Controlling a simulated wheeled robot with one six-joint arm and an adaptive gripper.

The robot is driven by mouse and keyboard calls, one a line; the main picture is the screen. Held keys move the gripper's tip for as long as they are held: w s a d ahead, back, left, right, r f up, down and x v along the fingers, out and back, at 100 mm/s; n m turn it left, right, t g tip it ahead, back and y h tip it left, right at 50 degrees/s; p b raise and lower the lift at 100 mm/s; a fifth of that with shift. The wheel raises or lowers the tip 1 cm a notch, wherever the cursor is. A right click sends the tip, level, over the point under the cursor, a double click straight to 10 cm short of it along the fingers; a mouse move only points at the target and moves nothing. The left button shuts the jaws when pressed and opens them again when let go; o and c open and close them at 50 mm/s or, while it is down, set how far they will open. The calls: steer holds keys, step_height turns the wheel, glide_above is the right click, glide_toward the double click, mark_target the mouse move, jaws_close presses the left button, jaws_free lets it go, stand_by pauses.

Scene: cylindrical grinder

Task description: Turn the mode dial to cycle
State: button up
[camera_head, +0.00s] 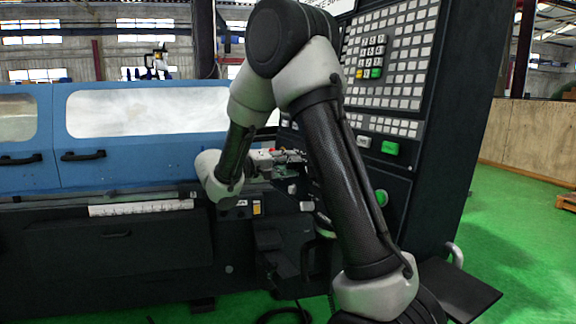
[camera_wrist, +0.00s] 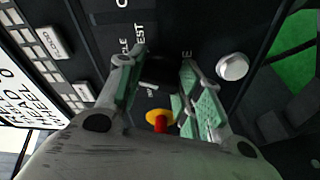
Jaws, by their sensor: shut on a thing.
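The mode dial (camera_wrist: 159,72) is a dark knob on the black control panel, seen in the wrist view between my fingers. White lettering around it is partly covered; "TEST" and an ending "CLE" can be read to its upper left. My gripper (camera_wrist: 164,66) is shut on the dial, with one green-padded finger on each side of it. The dial's pointer is hidden or too dark to read, so I cannot tell which mode it points to. In the head view my gripper (camera_head: 288,158) is at the panel, and the dial cannot be made out there.
A red and yellow button (camera_wrist: 159,121) sits close below the dial, between my fingers in the picture. A white round button (camera_wrist: 232,67) is right of the dial. The green buttons (camera_head: 390,148) and keypad (camera_head: 390,55) are on the tall cabinet. Blue machine doors (camera_head: 120,165) stand left.

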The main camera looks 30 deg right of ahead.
steer(key=shift+f, duration=0.1)
steer(key=o, duration=1)
steer(key=shift+a, duration=0.1)
steer(key=a, duration=0.4)
steer(key=s+a+r, duration=0.1)
steer(key=a, duration=0.6)
steer(key=shift+s+a+r, duration=0.2)
steer(key=shift+s+a, duration=0.1)
steer(key=shift+a, duration=0.05)
